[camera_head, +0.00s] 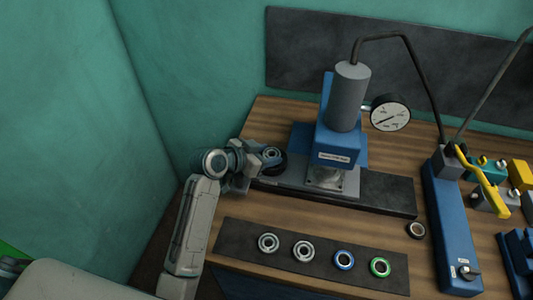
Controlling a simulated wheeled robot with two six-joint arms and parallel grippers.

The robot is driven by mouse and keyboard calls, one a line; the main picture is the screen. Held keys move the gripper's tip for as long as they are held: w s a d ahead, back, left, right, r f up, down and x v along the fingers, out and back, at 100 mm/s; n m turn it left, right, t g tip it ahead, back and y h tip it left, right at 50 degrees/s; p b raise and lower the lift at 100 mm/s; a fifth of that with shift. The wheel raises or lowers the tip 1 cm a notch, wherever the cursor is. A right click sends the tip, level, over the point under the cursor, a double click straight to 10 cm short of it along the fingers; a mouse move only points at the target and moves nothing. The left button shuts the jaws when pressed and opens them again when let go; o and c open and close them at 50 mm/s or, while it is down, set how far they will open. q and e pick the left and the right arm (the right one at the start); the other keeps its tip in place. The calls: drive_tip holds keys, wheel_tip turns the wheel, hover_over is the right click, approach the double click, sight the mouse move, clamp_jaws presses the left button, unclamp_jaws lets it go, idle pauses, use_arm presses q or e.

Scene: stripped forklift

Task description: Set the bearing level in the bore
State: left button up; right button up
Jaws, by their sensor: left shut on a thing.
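My left gripper (262,158) reaches in from the left and is shut on a small steel ring-shaped bearing (270,153). The bearing is at or just above a dark round part (279,167) at the left end of the press's dark base plate. The gripper partly covers this round part, so its bore is hidden. I cannot tell whether the bearing touches it or sits level. My right gripper is not in view.
A blue press with a grey cylinder (348,98) and a dial gauge (390,113) stands just right of the gripper. A dark mat (222,247) in front holds several bearings. A loose ring (416,230) lies right of it. A blue pump with a yellow lever (484,180) stands at right.

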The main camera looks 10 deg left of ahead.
sight(266, 157)
use_arm(q)
drive_tip(key=shift+f, duration=0.1)
drive_tip(key=o, duration=1.7)
wheel_tip(266, 157, up, 4)
drive_tip(key=p, duration=0.4)
drive_tip(key=shift+r+p, duration=1.75)
drive_tip(key=shift+r, duration=0.3)
drive_tip(key=shift+s+f, duration=0.1)
drive_tip(key=shift+f, duration=0.05)
